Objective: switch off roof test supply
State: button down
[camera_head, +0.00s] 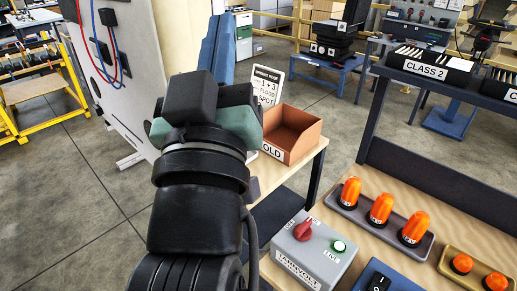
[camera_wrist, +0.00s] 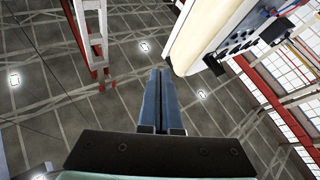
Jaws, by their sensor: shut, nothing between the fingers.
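A grey supply box (camera_head: 315,257) with a front label stands on the wooden bench at the lower middle of the head view. On its top are a red rotary knob (camera_head: 303,230) and a bright green lamp (camera_head: 339,246) marked LIVE. Small marks beside the knob are too small to read surely. My gripper (camera_head: 221,28) is raised to the left of and above the box, well apart from it, fingers pointing up and away. In the wrist view my gripper (camera_wrist: 160,75) has its two blue fingers together with nothing between them. The box is not in the wrist view.
A blue box with a black rocker switch (camera_head: 379,282) lies right of the supply box. Orange lamps (camera_head: 381,208) stand in a grey tray (camera_head: 341,207). An orange-brown bin (camera_head: 293,135) and a sign card (camera_head: 266,86) are behind. A white panel (camera_head: 135,60) stands left.

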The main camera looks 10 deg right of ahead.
jog(key=w+d+f+n+g+h+b, duration=0.1)
jog(key=w+f+n+g, duration=0.1)
jog(key=f, duration=0.8)
jog(key=w+f+n+g+h+b, duration=0.1)
jog(key=f+g+h+b, duration=0.15)
jog(key=f, duration=0.75)
jog(key=n+g+h+b, duration=0.2)
jog(key=n+g+b, duration=0.15)
jog(key=n, duration=0.45)
send_near(287, 241)
jog(key=w+a+r, duration=0.2)
jog(key=w+a, duration=0.1)
jog(key=shift+d+r+p, duration=0.2)
jog(key=shift+r+p, duration=0.05)
jog(key=shift+p, duration=0.15)
jog(key=shift+w, duration=0.1)
jog(key=shift+w+d+p, duration=0.4)
jog(key=shift+w+d, duration=0.45)
jog(key=shift+d, duration=0.45)
jog(key=shift+w+d+p, duration=0.4)
jog(key=shift+w+d, duration=0.5)
jog(key=shift+d, duration=0.45)
jog(key=shift+w+d+p, duration=0.4)
jog(key=shift+w+d, duration=0.45)
jog(key=shift+d, duration=0.45)
